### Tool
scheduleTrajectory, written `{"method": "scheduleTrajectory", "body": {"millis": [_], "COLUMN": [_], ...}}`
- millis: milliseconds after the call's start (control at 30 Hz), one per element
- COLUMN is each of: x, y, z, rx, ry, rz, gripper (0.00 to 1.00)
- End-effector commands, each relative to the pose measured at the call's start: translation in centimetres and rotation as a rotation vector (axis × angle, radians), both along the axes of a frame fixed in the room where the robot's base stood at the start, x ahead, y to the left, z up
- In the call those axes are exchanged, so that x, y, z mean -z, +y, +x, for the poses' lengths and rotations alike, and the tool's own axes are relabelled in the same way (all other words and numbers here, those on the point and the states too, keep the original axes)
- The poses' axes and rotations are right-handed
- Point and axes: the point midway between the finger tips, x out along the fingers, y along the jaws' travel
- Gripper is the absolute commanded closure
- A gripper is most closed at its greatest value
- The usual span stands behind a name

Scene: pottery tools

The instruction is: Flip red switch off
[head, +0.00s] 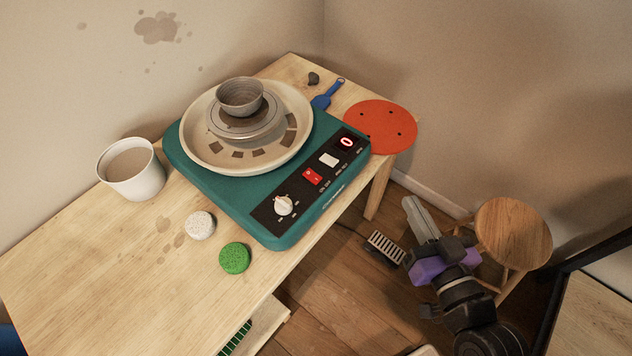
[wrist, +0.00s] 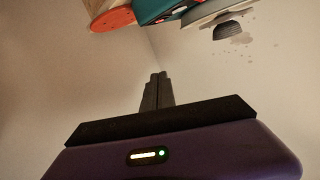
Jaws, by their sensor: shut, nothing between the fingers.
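The red switch (head: 312,177) is a small rocker on the dark control panel of the teal pottery wheel (head: 215,190). It sits between a white knob (head: 283,205) and a white button (head: 329,159). Which way the rocker is tilted is too small to tell. A display (head: 347,142) near the panel's far end shows a red-and-white 0. My gripper (head: 414,205) is shut and empty, off the table to the right of the wheel and apart from it. In the wrist view my gripper (wrist: 157,80) has its fingers together, and the teal wheel (wrist: 160,10) shows upside down at the top edge.
A grey bowl (head: 240,96) stands on the wheel head. A white cup (head: 131,168), a white sponge (head: 200,225) and a green sponge (head: 234,258) lie on the wooden table (head: 110,250). An orange disc (head: 380,126) overhangs the table's right side. A wooden stool (head: 513,233) stands beyond my gripper.

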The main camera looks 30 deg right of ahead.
Motion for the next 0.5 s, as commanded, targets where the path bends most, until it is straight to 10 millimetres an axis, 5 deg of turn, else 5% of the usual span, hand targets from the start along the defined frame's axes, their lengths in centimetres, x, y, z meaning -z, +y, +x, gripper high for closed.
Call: {"method": "scheduleTrajectory", "body": {"millis": [267,500], "x": [3.7,3.6], "y": [-2.3,0.0], "z": [7.6,12.5], "rx": [-0.093,-0.369], "ry": [0.022,0.007], "rz": [0.041,0.010], "gripper": [1.00,1.00]}}
